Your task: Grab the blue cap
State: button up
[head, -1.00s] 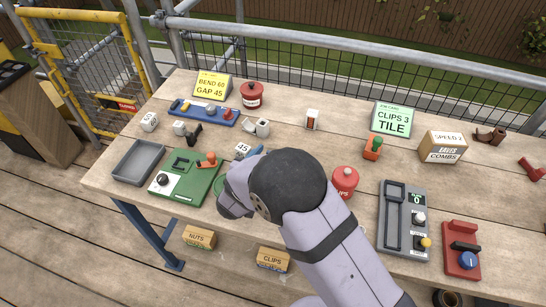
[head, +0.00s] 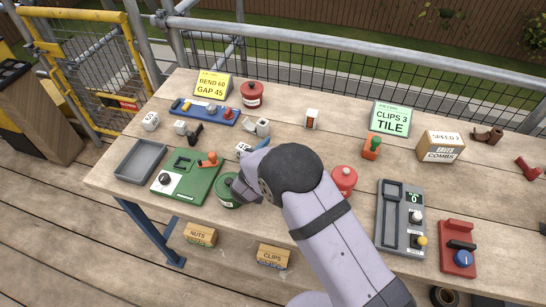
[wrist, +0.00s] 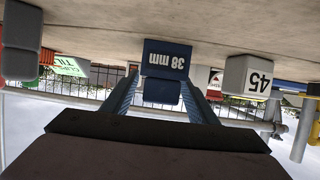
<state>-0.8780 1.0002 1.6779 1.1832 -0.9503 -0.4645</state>
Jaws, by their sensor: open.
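The blue cap (wrist: 166,60) shows in the wrist view as a dark blue block marked "38 mm", upside down in the picture. It stands straight ahead of my gripper (wrist: 163,102), with the open fingers on either side of its lower part in the picture. I cannot tell whether the fingers touch it. In the head view my gripper (head: 249,180) is low over the bench, beside the green round tin (head: 228,191), and my arm hides the blue cap.
A white block marked "45" (wrist: 248,77) stands close beside the blue cap in the wrist view; a grey block (wrist: 21,30) is at the left. In the head view, a green device (head: 186,177) is left of my gripper and a red tin (head: 344,180) is right of my arm.

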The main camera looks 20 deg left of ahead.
jog(key=shift+c, duration=0.3)
jog(key=c, duration=1.1)
jog(key=shift+o, duration=0.2)
jog(key=shift+r, duration=0.1)
notch_tip(320, 180, up, 10)
jog(key=b, duration=0.1)
